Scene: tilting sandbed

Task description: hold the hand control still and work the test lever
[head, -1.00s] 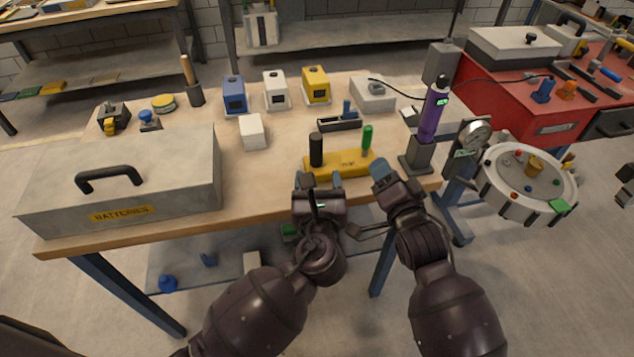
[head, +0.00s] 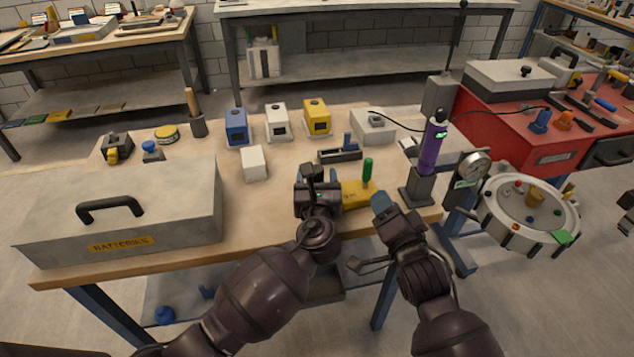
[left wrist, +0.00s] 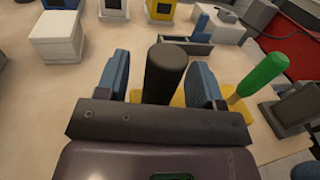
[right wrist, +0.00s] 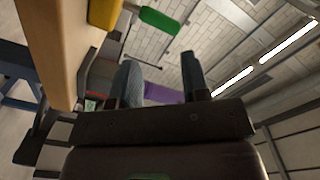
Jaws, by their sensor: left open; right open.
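A yellow block (head: 358,195) at the table's front edge carries an upright black post and a green lever (head: 368,170). The post (left wrist: 166,72) stands between the fingers of my open left gripper (left wrist: 158,80) in the left wrist view; the jaws are not closed on it. In the head view my left gripper (head: 318,182) covers the block's left end. My right gripper (head: 383,206) is open and empty, right of and nearer than the block. The green lever (right wrist: 160,20) shows beyond its fingers in the right wrist view. A purple corded handset (head: 431,145) stands upright in a grey holder.
A grey batteries box (head: 125,215) fills the table's left front. Blue, white and yellow boxes (head: 316,118) stand behind, with a white cube (head: 254,162). A gauge (head: 474,165) and a round white panel (head: 528,210) are at the right, beside a red cabinet (head: 540,150).

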